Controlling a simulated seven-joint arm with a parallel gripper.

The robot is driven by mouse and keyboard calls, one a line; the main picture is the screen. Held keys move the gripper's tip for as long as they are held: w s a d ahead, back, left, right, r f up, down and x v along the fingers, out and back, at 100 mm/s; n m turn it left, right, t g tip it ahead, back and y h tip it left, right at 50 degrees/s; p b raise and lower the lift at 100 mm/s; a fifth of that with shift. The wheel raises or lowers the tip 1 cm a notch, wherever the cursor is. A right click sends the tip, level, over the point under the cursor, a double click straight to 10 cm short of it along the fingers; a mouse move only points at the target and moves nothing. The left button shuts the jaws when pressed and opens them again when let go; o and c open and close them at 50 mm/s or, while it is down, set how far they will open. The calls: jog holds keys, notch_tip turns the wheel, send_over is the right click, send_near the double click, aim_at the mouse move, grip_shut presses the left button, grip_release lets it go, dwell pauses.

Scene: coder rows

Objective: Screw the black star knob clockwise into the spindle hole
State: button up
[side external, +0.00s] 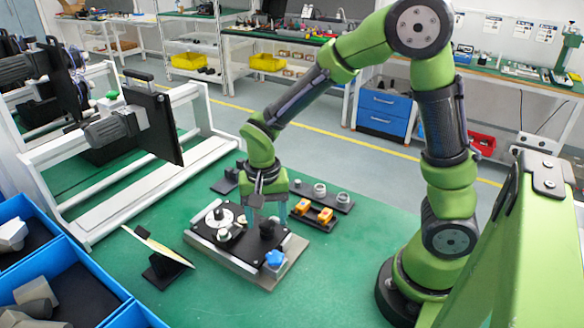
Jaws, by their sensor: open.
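A dark knob-like part (267,229), which looks like the black star knob, stands on a black plate (215,247) on a grey base. My gripper (267,217) points down just above and behind it, with its fingers apart and nothing visible between them. Whether the fingertips touch the knob is too small to tell. A white round disc (220,217) with small fittings sits on the plate's left part. I cannot make out the spindle hole.
A black tray with orange parts (314,212) and a tray of grey round parts (322,193) lie behind right. A tilted panel on a black stand (165,266) is at the left. Blue bins (85,262) fill the lower left corner. Green table is free in front.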

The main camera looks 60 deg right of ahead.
jog(key=n, duration=1)
jog(key=c, duration=1.1)
jog(key=m, duration=0.4)
grip_shut()
jog(key=m, duration=0.7)
jog(key=shift+m, duration=0.8)
